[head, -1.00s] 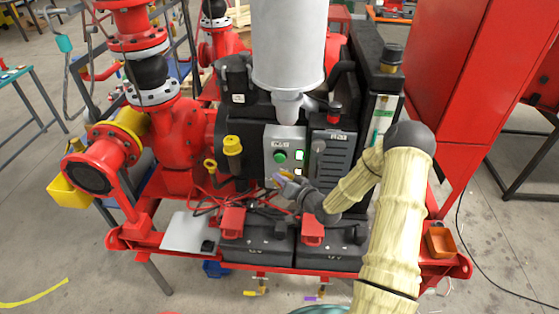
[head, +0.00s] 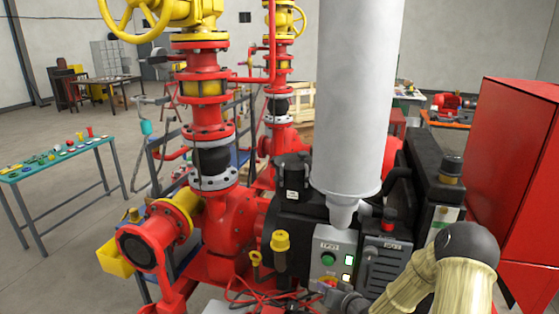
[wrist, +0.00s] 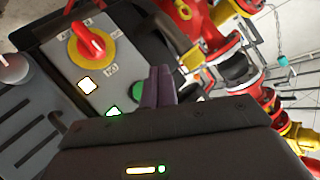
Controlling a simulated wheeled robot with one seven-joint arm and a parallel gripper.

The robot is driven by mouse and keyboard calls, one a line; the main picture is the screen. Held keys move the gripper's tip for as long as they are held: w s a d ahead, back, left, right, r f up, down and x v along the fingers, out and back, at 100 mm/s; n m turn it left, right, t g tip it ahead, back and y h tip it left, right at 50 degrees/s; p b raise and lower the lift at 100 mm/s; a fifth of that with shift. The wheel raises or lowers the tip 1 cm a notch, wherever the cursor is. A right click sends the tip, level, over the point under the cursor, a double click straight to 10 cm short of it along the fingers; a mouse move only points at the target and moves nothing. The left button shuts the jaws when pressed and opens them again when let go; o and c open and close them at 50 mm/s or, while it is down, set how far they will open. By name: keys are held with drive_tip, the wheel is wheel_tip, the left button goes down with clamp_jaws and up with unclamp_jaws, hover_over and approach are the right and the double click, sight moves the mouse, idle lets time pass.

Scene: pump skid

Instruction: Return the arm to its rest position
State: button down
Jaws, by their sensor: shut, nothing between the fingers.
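My gripper (wrist: 160,86) shows in the wrist view with its dark purple fingers together and nothing between them. It is in front of the pump skid's grey control panel (wrist: 115,75). The panel carries a red rotary switch on a yellow plate (wrist: 90,42), lit white and green lamps, and a green button partly behind the fingers. In the head view the same panel (head: 334,250) shows at lower centre. My arm reaches in from the lower right, and its fingertips are not clear there. Whether the fingers touch the panel cannot be told.
Red pipework (head: 232,225) with yellow handwheels stands left of the panel. A large grey cylinder (head: 355,100) rises above it. A red cabinet (head: 520,170) stands at right. A teal table (head: 60,158) with small items is at far left.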

drive_tip(key=s+r+g+h, duration=0.3)
drive_tip(key=s+r+g, duration=0.1)
drive_tip(key=s, duration=0.9)
drive_tip(key=s+r+g+h, duration=0.3)
drive_tip(key=s+r+g, duration=0.2)
drive_tip(key=s, duration=0.8)
wheel_tip(320, 180, up, 2)
drive_tip(key=shift+d+r+n+g+b, duration=0.15)
drive_tip(key=shift+r+n+g+b, duration=0.15)
drive_tip(key=shift+b, duration=0.15)
